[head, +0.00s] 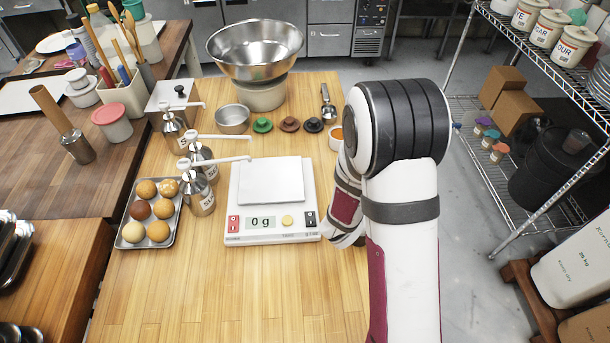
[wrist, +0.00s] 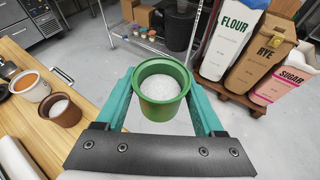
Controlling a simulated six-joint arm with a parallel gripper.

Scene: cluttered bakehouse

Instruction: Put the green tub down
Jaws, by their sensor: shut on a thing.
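The green tub (wrist: 161,108) is upright in the wrist view, with white grainy stuff inside. My gripper (wrist: 160,84) is shut on it, one teal finger on each side. Grey floor shows behind and around the tub, and the worktop (wrist: 93,103) lies to its left. In the head view my arm hides both the gripper and the tub. The white scale (head: 272,226) stands on the worktop, its plate bare and its display at 0 g.
A brown pot (wrist: 60,109) and a white pot with orange contents (wrist: 30,85) stand on the worktop. Left of the scale are pump bottles (head: 197,190) and a tray of buns (head: 127,234). The worktop's front part is clear. Flour, rye and sugar bags (wrist: 263,51) stand beyond.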

